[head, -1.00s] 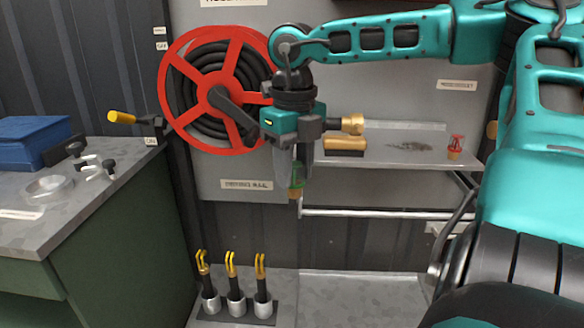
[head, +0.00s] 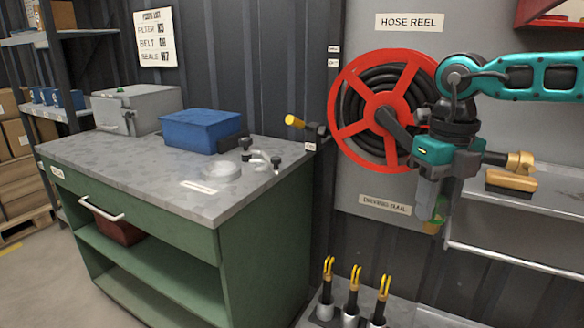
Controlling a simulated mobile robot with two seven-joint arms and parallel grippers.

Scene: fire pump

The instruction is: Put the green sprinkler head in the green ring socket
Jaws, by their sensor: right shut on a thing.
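My right gripper (head: 430,204) points down in front of the wall panel, right of the hose reel's centre. It is shut on the green sprinkler head (head: 438,211), which shows as a small green piece with a brass-coloured lower end between the fingertips. The fingers hide part of it. It hangs in the air, apart from any surface. I cannot make out a green ring socket in this view. My left gripper is not in view.
A green workbench (head: 130,179) stands left with a blue box (head: 198,131), a grey metal box (head: 137,108), a round pale disc (head: 221,171) and a clamp (head: 262,158). A red hose reel (head: 382,110) is behind. Several yellow-topped tools stand low; a shelf (head: 540,203) is right.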

